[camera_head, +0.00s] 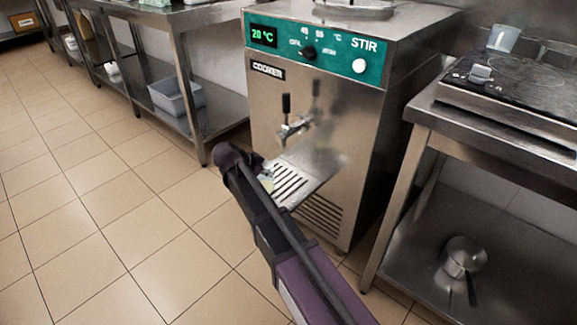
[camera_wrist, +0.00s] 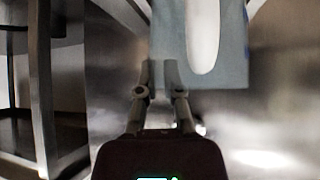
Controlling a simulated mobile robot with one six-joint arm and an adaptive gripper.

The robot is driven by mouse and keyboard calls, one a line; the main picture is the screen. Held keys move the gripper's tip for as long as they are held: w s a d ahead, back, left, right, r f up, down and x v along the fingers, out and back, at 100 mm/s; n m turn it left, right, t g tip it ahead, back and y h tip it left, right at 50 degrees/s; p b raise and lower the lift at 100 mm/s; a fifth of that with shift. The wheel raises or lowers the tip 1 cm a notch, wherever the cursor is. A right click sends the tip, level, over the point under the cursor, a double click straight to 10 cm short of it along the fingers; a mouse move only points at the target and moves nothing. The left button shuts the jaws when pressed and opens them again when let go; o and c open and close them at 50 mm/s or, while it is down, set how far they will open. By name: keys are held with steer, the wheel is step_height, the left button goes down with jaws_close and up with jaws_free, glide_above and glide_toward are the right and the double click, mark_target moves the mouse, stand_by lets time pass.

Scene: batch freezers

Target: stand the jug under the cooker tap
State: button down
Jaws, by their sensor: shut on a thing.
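The cooker (camera_head: 335,100) has a green panel reading 20 °C. Its tap (camera_head: 294,128) with a black lever sits on the front, above a slotted drip tray (camera_head: 290,182). My arm reaches up from the lower right, its end beside the tray's left edge; the fingers are hidden there. A small pale patch next to the wrist may be part of the jug. In the wrist view my gripper (camera_wrist: 164,78) is shut on the blue-grey jug (camera_wrist: 238,50), whose pale inner part shows as a U shape. Most of the jug is hidden or out of frame, so whether it touches the tray cannot be told.
A steel table (camera_head: 425,112) with a hob stands close at the right, a small pot (camera_head: 464,258) on its lower shelf. A steel bench at the left holds a grey bin (camera_head: 175,98) on its shelf. The tiled floor (camera_head: 90,220) at the left is clear.

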steer(key=shift+w+d, duration=0.65)
steer(key=shift+d, duration=0.2)
steer(key=shift+w+d, duration=0.65)
steer(key=shift+d, duration=0.15)
steer(key=shift+w+d, duration=0.1)
steer(key=w+d, duration=0.2)
steer(key=d, duration=0.1)
steer(key=shift+w+f+b, duration=0.1)
steer(key=shift+f+b, duration=0.25)
steer(key=shift+f, duration=0.15)
steer(key=c, duration=0.8)
jaws_free()
steer(key=shift+r, duration=0.2)
